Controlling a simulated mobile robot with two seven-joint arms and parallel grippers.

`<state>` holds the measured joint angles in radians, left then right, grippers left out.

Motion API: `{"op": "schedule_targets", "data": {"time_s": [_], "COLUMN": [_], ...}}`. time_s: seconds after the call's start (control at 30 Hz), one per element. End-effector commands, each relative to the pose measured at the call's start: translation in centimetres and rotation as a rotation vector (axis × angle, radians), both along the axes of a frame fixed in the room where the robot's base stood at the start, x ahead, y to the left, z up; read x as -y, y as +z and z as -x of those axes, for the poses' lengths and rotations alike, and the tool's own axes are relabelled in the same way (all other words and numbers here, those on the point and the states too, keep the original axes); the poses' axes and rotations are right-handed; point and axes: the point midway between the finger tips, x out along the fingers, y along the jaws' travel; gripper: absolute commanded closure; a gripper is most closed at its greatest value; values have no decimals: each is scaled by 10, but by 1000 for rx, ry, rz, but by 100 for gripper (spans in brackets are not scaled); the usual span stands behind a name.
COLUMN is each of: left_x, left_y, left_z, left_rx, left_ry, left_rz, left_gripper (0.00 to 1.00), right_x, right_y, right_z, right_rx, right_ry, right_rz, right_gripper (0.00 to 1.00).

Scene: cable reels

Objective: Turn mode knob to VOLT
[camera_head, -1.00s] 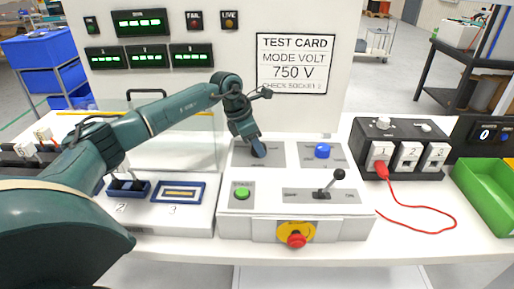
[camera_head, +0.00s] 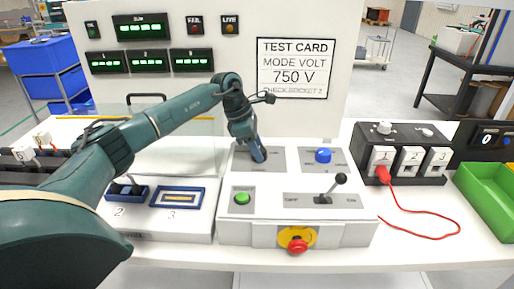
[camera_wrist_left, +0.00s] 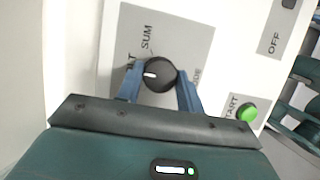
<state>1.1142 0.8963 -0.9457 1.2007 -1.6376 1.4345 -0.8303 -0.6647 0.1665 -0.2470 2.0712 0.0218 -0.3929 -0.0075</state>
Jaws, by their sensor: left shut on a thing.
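The black mode knob (camera_wrist_left: 158,75) sits on a grey plate (camera_wrist_left: 190,42) and is clear in the left wrist view. Its white mark points to the left of that picture, towards a partly hidden label ending in "LT". A "SUM" label stands above the knob there. My left gripper (camera_head: 259,154) reaches down onto the console's back left plate. Its two blue fingers are shut on the knob, one on each side. In the head view the fingers hide the knob. My right gripper is not in view.
The console (camera_head: 270,228) also carries a green START button (camera_head: 242,198), a blue knob (camera_head: 323,155), a black lever (camera_head: 339,180) and a red stop button (camera_head: 297,246). The test card (camera_head: 296,68) reads MODE VOLT 750 V. A red cable (camera_head: 425,236) lies right.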

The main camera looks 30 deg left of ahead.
Motion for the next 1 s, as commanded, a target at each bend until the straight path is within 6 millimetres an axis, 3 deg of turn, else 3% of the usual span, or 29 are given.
{"op": "schedule_targets", "data": {"time_s": [0.07, 0.1, 0.33, 0.67, 0.83, 1.0], "left_x": [0, 0, 0, -2, -11, -24], "left_y": [2, 2, 1, 6, 30, 67], "left_z": [-1, -1, 0, 1, 6, 13], "left_rx": [6, 6, 3, 3, 5, 7], "left_ry": [1, 1, 1, 2, 2, 4], "left_rz": [0, 0, -1, -1, -1, -1], "left_gripper": [86, 60, 41, 41, 41, 41], "right_x": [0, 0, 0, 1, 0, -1], "right_y": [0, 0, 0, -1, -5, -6], "right_z": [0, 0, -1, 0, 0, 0], "right_rx": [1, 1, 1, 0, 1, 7], "right_ry": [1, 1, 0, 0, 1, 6], "right_rz": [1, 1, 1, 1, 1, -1], "right_gripper": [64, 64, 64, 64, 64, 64]}}
